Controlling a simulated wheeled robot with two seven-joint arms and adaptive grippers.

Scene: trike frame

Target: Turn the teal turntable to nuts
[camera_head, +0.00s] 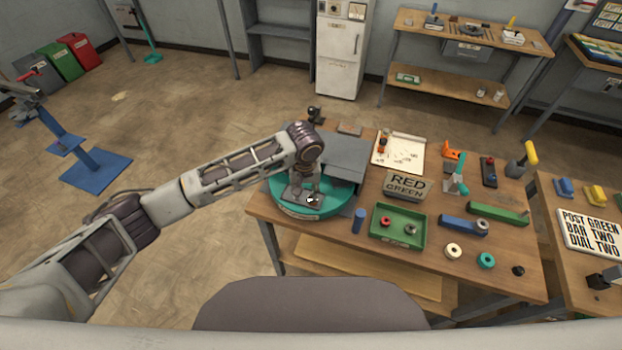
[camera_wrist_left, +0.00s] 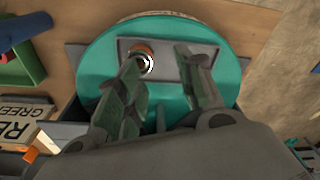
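The teal turntable (camera_head: 334,204) sits at the left end of the workbench, with a pale label on its front rim too small to read. A grey plate (camera_head: 291,195) lies on its top, with a small dark-and-white round item (camera_head: 312,199) on it. In the left wrist view the turntable (camera_wrist_left: 95,68) fills the middle, and the item (camera_wrist_left: 146,62) shows orange and white beside one fingertip. My left gripper (camera_wrist_left: 158,58) is over the plate with its fingers apart and nothing visibly held. Contact cannot be told. My right gripper is out of view.
A grey housing (camera_head: 347,152) stands behind the turntable. A blue cylinder (camera_head: 358,220) and a green tray (camera_head: 377,233) with rings are to its right. A "RED GREEN" sign (camera_head: 407,184) stands behind the tray. Floor left of the bench is clear near it.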

